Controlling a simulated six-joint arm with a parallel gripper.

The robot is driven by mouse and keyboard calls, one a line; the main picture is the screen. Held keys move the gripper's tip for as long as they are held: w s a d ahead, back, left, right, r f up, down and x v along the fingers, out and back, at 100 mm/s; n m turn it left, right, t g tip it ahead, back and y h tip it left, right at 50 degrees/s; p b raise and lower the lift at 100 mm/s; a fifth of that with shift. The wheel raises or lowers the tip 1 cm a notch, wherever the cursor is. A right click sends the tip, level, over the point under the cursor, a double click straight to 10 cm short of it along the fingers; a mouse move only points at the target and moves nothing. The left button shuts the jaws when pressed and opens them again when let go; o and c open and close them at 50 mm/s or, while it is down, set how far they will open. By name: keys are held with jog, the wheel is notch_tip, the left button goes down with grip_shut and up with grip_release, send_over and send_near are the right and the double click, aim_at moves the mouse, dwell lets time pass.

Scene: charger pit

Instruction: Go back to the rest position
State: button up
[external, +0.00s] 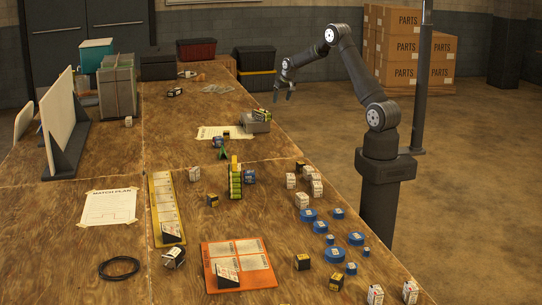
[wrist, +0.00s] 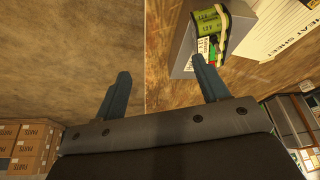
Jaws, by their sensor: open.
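My gripper (external: 283,92) hangs near the table's far right edge in the external view, above and behind the grey charger box. In the wrist view my gripper (wrist: 163,85) has its two fingers spread apart with nothing between them. The grey charger box (external: 254,126) sits on the table near the right edge. A green battery pack (external: 262,115) rests in or on it. In the wrist view the charger (wrist: 182,62) and the green pack (wrist: 208,22) lie beyond the right finger, apart from it.
The wooden table (external: 130,160) holds several batteries, blue discs (external: 307,215), an orange mat (external: 270,272) and a yellow strip (external: 162,190). A dark post (external: 422,80) stands right of my arm. Boxes of parts (external: 400,47) stand behind.

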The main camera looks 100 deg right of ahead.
jog(key=w+a+f+m, duration=0.1)
jog(key=w+a+f, duration=0.15)
jog(key=a, duration=0.35)
jog(key=w+a+f+m, duration=0.1)
jog(key=w+a+f, duration=0.15)
jog(key=a, duration=0.35)
jog(key=w+f, duration=0.3)
jog(key=w, duration=0.2)
jog(key=shift+d+f+g, duration=0.2)
jog(key=shift+f+g, duration=0.1)
jog(key=shift+f, duration=0.05)
